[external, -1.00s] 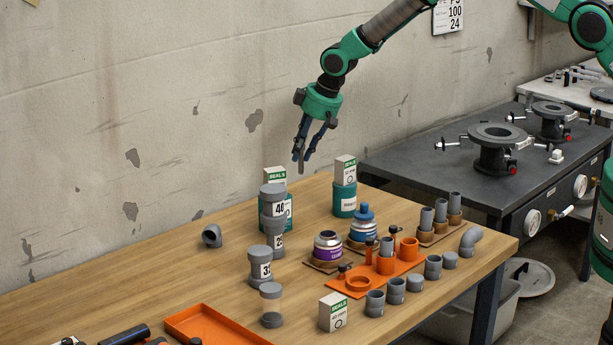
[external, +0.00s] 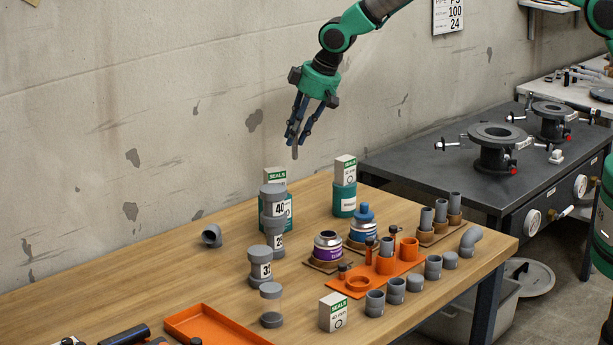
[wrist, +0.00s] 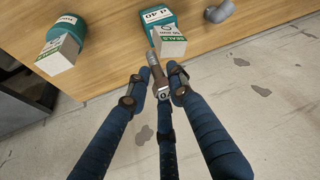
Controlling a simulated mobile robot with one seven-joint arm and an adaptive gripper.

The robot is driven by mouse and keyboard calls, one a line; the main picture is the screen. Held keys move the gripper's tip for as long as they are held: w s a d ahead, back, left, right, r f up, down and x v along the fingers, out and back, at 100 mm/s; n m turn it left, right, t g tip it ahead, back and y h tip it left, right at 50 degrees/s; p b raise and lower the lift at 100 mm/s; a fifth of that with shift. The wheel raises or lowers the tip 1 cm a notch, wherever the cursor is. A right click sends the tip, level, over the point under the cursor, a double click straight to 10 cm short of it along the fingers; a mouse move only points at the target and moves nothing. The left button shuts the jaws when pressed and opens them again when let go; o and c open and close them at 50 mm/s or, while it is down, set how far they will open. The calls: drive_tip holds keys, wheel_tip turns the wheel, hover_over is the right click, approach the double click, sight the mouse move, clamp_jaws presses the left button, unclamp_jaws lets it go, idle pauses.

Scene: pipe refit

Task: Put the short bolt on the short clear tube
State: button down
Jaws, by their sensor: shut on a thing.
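My gripper (external: 297,142) has three dark blue fingers and is high above the back of the wooden table, tilted downward. It is shut on a slim grey-brown piece (external: 295,152). In the wrist view the piece (wrist: 154,68) sticks out past the fingertips (wrist: 157,88). It may be the short bolt, but its shape is too small to be sure.
Grey stacked fittings (external: 260,266) stand behind the clear tube. An orange tray (external: 205,325) lies to its left, and a white seals box (external: 332,312) is to its right. An orange holder (external: 357,285), two cans and several grey fittings fill the right side. The table's left middle is mostly clear.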

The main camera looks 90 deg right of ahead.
drive_tip(key=s+a+n+y+p, duration=0.1)
drive_tip(key=s+a+n+p, duration=0.3)
drive_tip(key=a, duration=1.8)
drive_tip(key=s+a+n+y, duration=0.1)
drive_tip(key=s+a, duration=0.5)
drive_tip(key=a, duration=1.5)
drive_tip(key=shift+s+a+f, duration=0.1)
drive_tip(key=shift+f, duration=1.15)
drive_tip(key=shift+s+a+f, duration=0.1)
drive_tip(key=shift+f, duration=1.1)
drive_tip(key=shift+w, duration=0.15)
drive_tip(key=p, duration=0.2)
hover_over(271, 286)
drive_tip(key=shift+a+f, duration=0.1)
drive_tip(key=shift+f, duration=0.65)
drive_tip(key=shift+f, duration=0.1)
drive_tip(key=shift+f, duration=1.65)
